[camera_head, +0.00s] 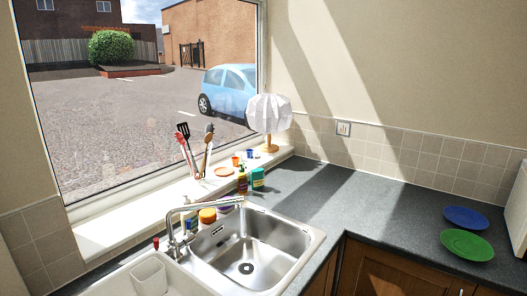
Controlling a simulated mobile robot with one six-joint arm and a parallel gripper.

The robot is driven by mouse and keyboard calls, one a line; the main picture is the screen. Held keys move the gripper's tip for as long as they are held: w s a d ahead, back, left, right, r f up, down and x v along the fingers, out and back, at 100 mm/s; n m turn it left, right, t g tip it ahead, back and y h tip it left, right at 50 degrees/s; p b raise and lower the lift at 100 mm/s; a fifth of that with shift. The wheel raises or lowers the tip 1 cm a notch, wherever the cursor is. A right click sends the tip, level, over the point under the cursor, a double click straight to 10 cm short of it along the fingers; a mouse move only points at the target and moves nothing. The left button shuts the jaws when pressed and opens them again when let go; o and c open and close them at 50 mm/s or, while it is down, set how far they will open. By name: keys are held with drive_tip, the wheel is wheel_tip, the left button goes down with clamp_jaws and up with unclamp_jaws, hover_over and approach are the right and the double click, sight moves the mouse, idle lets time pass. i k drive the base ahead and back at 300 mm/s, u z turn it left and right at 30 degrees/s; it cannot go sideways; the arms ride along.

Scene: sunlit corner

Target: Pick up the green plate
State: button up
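A green plate (466,245) lies flat on the dark grey worktop (385,213) at the right, close to the worktop's front edge. A blue plate (466,217) lies just behind it, nearer the tiled wall. The green plate's whole top face shows and nothing covers it. My gripper does not show in this view.
A steel sink (246,268) with a tap (176,222) is set in the worktop at the lower middle. A white box-like object (518,215) stands right of the plates. A lamp (269,115), utensils and bottles stand by the window. The worktop left of the plates is clear.

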sight(466, 245)
drive_tip(key=z, duration=0.65)
drive_tip(key=k, duration=0.55)
drive_tip(key=z, duration=0.5)
drive_tip(key=i, duration=0.5)
drive_tip(key=z, duration=0.05)
